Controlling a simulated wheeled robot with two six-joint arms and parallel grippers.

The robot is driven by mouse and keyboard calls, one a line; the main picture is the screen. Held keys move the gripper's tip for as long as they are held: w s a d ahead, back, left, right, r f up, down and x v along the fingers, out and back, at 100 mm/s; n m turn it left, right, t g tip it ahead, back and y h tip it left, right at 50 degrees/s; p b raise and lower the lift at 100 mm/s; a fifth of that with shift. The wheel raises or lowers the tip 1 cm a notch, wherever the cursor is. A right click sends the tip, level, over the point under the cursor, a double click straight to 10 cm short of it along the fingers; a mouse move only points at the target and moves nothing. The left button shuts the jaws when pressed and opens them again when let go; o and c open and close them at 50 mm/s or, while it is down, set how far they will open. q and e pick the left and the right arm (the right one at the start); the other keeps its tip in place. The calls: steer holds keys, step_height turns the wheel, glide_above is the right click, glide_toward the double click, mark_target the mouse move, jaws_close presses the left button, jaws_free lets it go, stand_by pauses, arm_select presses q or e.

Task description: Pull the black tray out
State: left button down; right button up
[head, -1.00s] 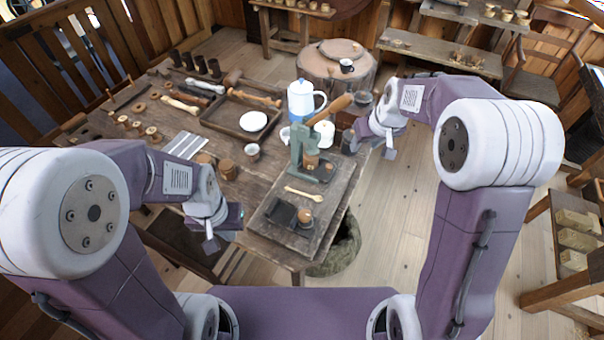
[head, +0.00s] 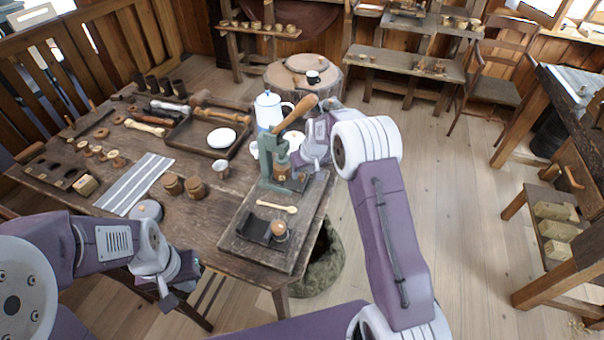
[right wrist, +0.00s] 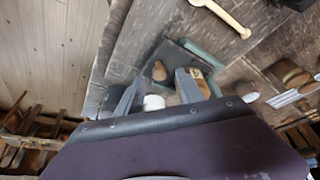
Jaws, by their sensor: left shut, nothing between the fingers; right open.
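The green press (head: 272,150) with a wooden lever stands on a wooden board (head: 240,215) on the workbench. A flat black tray (head: 297,181) lies at the press base and also shows in the right wrist view (right wrist: 178,58). My right arm partly covers it in the head view. My right gripper (right wrist: 158,92) is open, its fingers over the press area with a brown knob (right wrist: 159,70) beyond the gap between them. I cannot tell whether they touch anything. My left gripper (head: 172,292) is shut and empty, low in front of the bench's left front edge.
A black box (head: 254,229) with a wooden piece and a wooden spoon (head: 277,206) lie on the same board. A blue-white pot (head: 268,110) stands behind the press. A brown tray (head: 190,135) with a white plate is behind left.

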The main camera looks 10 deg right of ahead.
steer(key=shift+x, duration=1.15)
jaws_close()
stand_by(0.5)
